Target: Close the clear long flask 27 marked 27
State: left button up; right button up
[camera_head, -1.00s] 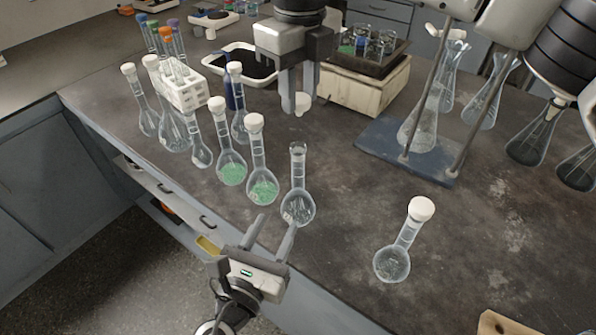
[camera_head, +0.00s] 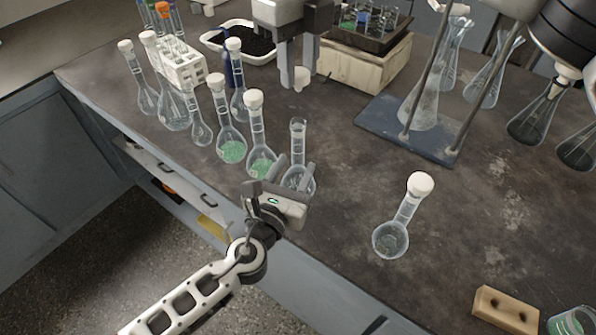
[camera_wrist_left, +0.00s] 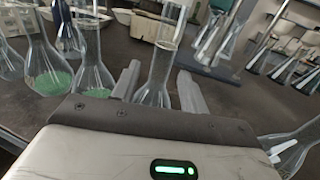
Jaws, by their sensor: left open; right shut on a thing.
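The open clear long-necked flask (camera_head: 298,143) stands upright near the table's front edge, with no stopper in its neck. No number on it is readable. My left gripper (camera_head: 293,167) is open, with its fingers on either side of the flask low on its neck. The left wrist view shows the flask (camera_wrist_left: 162,66) between the two fingers (camera_wrist_left: 158,88), with gaps beside it. My right gripper (camera_head: 298,80) is shut on a white stopper (camera_head: 301,84), held above the table behind the flask.
Stoppered flasks with green contents (camera_head: 258,140) stand close left of the open flask. A stoppered clear flask (camera_head: 393,236) leans to the right. A white tube rack (camera_head: 180,65) is at the back left, and a blue stand base (camera_head: 420,140) at the back right. The table's middle is clear.

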aim_at(299, 90)
pick_arm(q)
jog(key=shift+x, duration=1.45)
grip_shut()
pick_arm(e)
jog(key=shift+f, duration=2.5)
jog(key=shift+f, duration=0.1)
jog(key=shift+f, duration=0.75)
jog(key=shift+f, duration=0.6)
